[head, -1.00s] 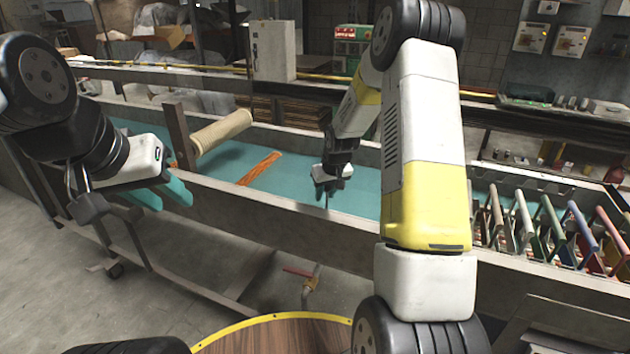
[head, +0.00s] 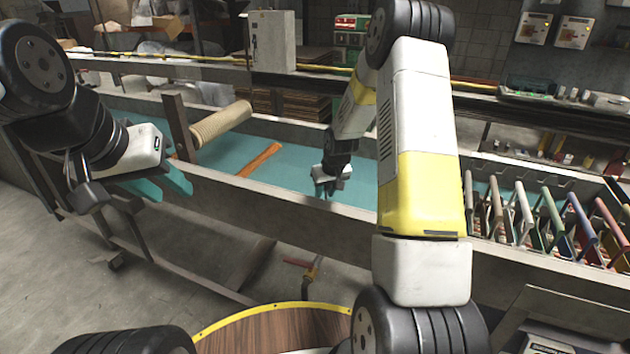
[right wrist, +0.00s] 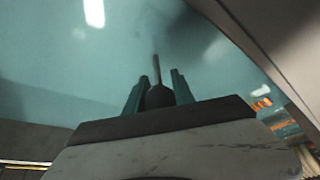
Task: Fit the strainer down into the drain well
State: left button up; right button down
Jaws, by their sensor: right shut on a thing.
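My right gripper (head: 325,190) is over the teal trough, near its front wall, pointing down. In the right wrist view its teal fingers (right wrist: 158,88) are shut on a dark thing with a rounded base and a thin rod (right wrist: 157,68). I cannot tell whether this is the strainer. A beige ribbed tube (head: 222,123) lies slanted in the trough, behind a dark upright post. I cannot make out a drain well in either view. My left gripper (head: 170,190) is open and empty, in front of the trough at the left.
The trough's front wall (head: 250,197) runs across the view. An orange-brown strip (head: 260,160) lies on the teal trough floor (head: 295,170). Several colored frames (head: 540,220) stand in a rack at the right. A round wooden top (head: 270,330) is in front.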

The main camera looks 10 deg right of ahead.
jog(key=c, duration=1)
grip_release()
jog(key=s+a+f+v, duration=0.1)
jog(key=s+a+v, duration=0.1)
jog(key=v, duration=1.2)
jog(key=s+a+v, duration=0.1)
jog(key=s+v, duration=0.1)
jog(key=v, duration=1.1)
jog(key=s+a+r, duration=0.1)
jog(key=s+r, duration=0.2)
jog(key=s, duration=0.6)
jog(key=s+a+r+m+t+y, duration=0.1)
jog(key=s+a+r, duration=0.1)
jog(key=s, duration=0.8)
jog(key=shift+s+a+r+m+t, duration=0.2)
jog(key=shift+s+r+m+t, duration=0.15)
jog(key=shift+r, duration=0.25)
